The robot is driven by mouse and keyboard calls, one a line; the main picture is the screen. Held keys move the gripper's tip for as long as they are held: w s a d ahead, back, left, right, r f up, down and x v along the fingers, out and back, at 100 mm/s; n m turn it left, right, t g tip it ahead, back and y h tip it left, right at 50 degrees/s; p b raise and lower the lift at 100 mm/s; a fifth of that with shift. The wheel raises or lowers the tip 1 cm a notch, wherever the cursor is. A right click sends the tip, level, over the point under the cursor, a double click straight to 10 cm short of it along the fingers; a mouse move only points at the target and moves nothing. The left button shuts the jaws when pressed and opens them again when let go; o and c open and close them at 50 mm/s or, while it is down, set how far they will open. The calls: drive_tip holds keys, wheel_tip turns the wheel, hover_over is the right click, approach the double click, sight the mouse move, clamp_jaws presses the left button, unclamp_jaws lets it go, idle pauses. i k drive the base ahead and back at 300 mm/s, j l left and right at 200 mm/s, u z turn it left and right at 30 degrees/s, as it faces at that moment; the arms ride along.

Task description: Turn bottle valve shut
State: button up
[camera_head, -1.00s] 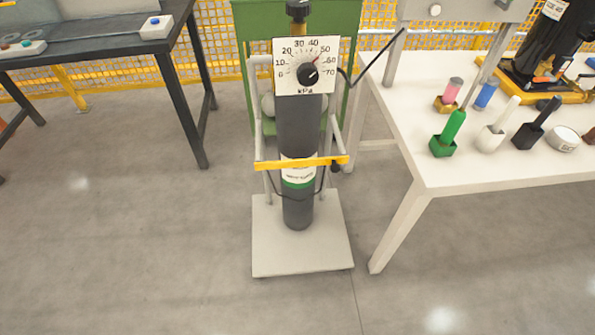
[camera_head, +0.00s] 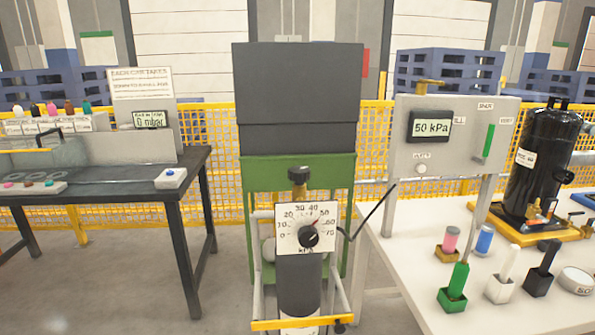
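The dark grey gas bottle (camera_head: 299,272) stands upright on a white trolley with a yellow strap (camera_head: 292,323) across it. Its lower part is cut off by the bottom edge. The bottle valve, a black knob (camera_head: 299,175) on a brass-coloured stem, sits at the top; I cannot tell how far it is turned. Below it is a white kPa dial plate (camera_head: 295,241), marked up to 70, with a black regulator knob (camera_head: 308,237). A dark hose leaves the plate to the right. My gripper is not in view.
A white table (camera_head: 399,285) on the right holds several coloured tools and a black compressor (camera_head: 544,150). Its panel display (camera_head: 431,126) reads 50 kPa. A dark workbench (camera_head: 176,194) stands left. A green-framed dark cabinet (camera_head: 297,97) is behind the bottle. Floor shows between bench and bottle.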

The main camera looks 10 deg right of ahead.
sight(299, 174)
drive_tip(key=i+j+u, duration=0.25)
drive_tip(key=i+j, duration=0.55)
drive_tip(key=i+j+u, duration=0.2)
drive_tip(key=i+j, duration=0.5)
drive_tip(key=i, duration=0.15)
